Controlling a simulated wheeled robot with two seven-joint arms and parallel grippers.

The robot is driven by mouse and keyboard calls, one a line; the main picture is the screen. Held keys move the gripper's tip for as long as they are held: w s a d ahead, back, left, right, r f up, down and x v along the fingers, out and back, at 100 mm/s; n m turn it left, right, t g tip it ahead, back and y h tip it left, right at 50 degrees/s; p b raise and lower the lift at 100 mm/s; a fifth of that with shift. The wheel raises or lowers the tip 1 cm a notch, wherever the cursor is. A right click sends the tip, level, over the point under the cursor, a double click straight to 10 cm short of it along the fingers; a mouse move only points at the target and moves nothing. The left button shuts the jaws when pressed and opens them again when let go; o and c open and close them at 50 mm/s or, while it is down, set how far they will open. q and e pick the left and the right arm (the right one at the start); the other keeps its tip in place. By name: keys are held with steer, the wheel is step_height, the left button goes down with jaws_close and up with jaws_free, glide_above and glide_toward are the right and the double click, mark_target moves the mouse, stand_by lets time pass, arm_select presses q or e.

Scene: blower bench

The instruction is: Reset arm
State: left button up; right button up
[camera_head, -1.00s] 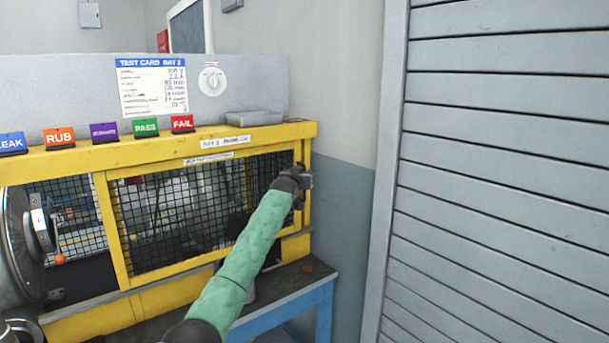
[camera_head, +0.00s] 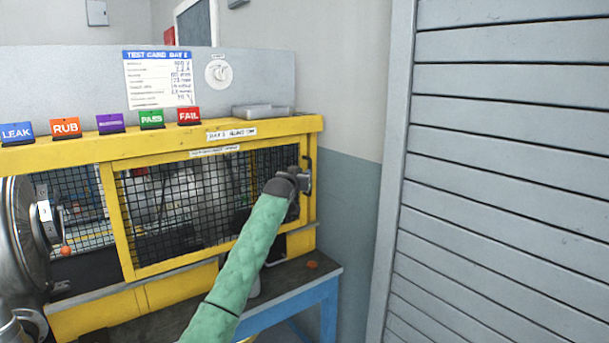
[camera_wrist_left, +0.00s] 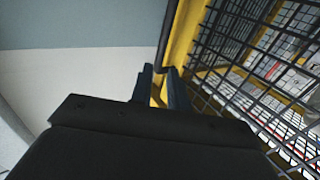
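My left arm, in a green quilted sleeve, reaches in from the bottom of the head view. My left gripper (camera_head: 305,181) is at the right end of the yellow-framed mesh door, by its dark upright handle (camera_head: 308,163). In the left wrist view the two dark fingers of the gripper (camera_wrist_left: 162,88) stand apart. The dark handle bar (camera_wrist_left: 171,38) runs down to the gap between them. I cannot tell whether either finger touches it. My right gripper is in neither view.
The yellow guard (camera_head: 150,140) carries coloured tags, including a red FAIL tag (camera_head: 189,116), and a grey tray (camera_head: 262,111). It stands on a blue-legged bench (camera_head: 328,310). A grey slatted shutter (camera_head: 500,170) fills the right side. A round metal housing (camera_head: 15,240) is at left.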

arm_select(q)
steer(key=shift+f, duration=0.1)
steer(key=s+a+r+g+y, duration=0.1)
steer(key=s+a+r+g, duration=0.1)
steer(key=s, duration=0.7)
steer(key=s+a+r+g+y, duration=0.1)
steer(key=s+a+r+y, duration=0.1)
steer(key=s, duration=0.6)
steer(key=s+a+f+g, duration=0.3)
steer(key=s+f+g, duration=0.1)
steer(key=s+f, duration=1.4)
steer(key=s+a+f+n+g+y, duration=0.1)
steer(key=s+a+f+g, duration=0.2)
steer(key=s+f, duration=1.5)
steer(key=s+a+f+g, duration=0.4)
steer(key=s+f, duration=1.4)
steer(key=s, duration=0.9)
steer(key=shift+n+g+y, duration=0.3)
steer(key=shift+n+g, duration=0.1)
steer(key=shift+g, duration=0.1)
